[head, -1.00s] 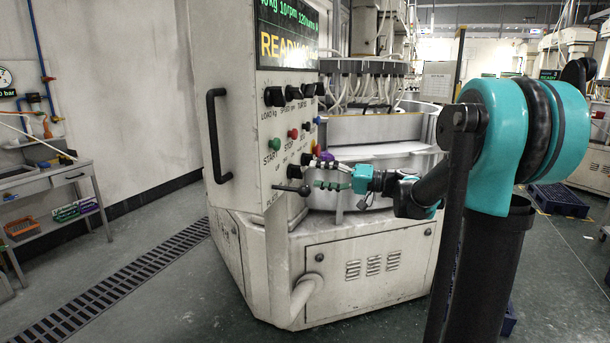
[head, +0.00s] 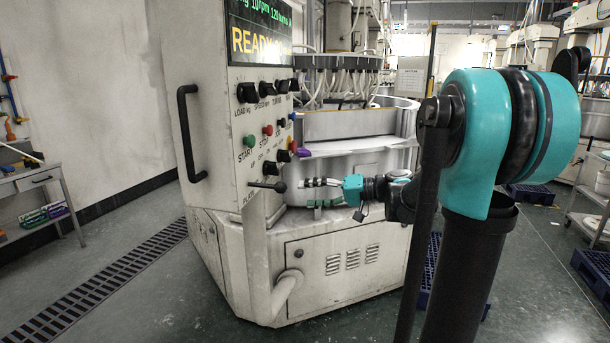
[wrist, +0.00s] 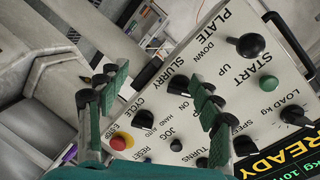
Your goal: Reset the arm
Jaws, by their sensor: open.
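My gripper (head: 310,190) is open and empty, at the right side of the lapping machine's control panel (head: 225,150).
The panel carries a green START button (head: 250,141), several black knobs and a red emergency button (wrist: 120,142). The machine's round tub (head: 350,160) stands behind my gripper. A bench (head: 30,180) is at the left; a cart (head: 590,200) is at the right. The floor in front is open.

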